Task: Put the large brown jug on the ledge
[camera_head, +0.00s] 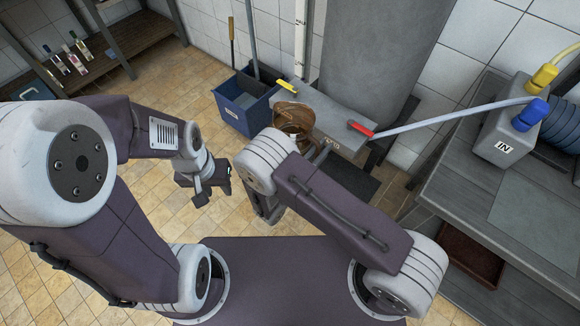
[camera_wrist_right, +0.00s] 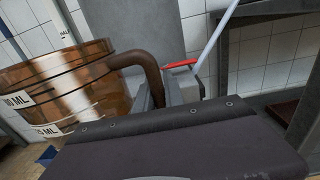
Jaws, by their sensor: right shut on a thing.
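The large brown jug (camera_head: 292,117) is translucent amber with white volume labels. In the head view it overlaps the near left part of the grey ledge (camera_head: 345,128); I cannot tell whether it rests on it. In the right wrist view the jug (camera_wrist_right: 75,90) fills the left side, looking roughly upright. My right gripper (camera_wrist_right: 167,94) is shut on the jug's brown handle (camera_wrist_right: 146,66); in the head view my wrist hides the fingers. My left gripper (camera_head: 213,187) looks open and empty above the tiled floor, left of the jug.
A blue bin (camera_head: 246,103) stands left of the ledge. A large grey cylinder (camera_head: 365,55) rises behind it. A yellow handle (camera_head: 287,86) and a red-handled lever (camera_head: 361,129) are at the ledge. A grey bench (camera_head: 480,200) stands right, a bottle shelf (camera_head: 130,35) at upper left.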

